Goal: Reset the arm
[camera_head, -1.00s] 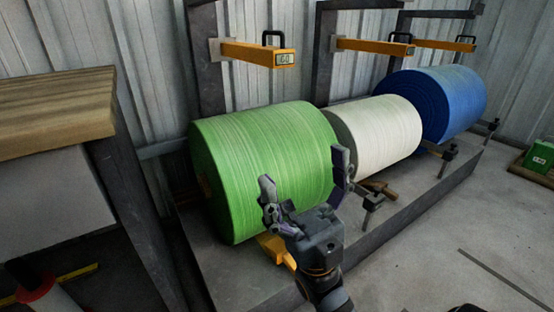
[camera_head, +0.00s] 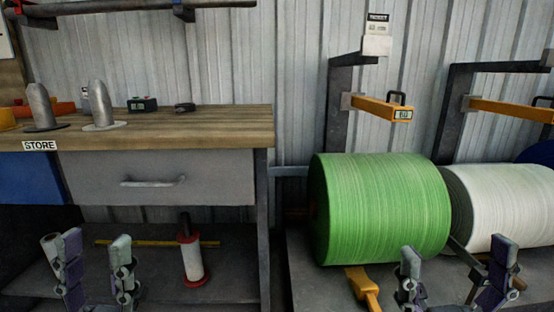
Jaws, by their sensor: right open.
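My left gripper (camera_head: 98,268) shows at the bottom left, in front of the lower shelf of the workbench. Its two fingers stand upright and apart, with nothing between them. My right gripper (camera_head: 455,275) shows at the bottom right, in front of the green roll (camera_head: 380,208) and the white roll (camera_head: 500,205). Its fingers are spread wide and empty. Both arms behind the fingers are cut off by the lower edge of the picture.
The wooden workbench (camera_head: 190,128) with a grey drawer (camera_head: 160,182) stands at left. Metal cones (camera_head: 101,106) stand on it. A red-and-white spool (camera_head: 191,260) stands on its lower shelf. Yellow-orange arms (camera_head: 375,107) jut out above the rolls.

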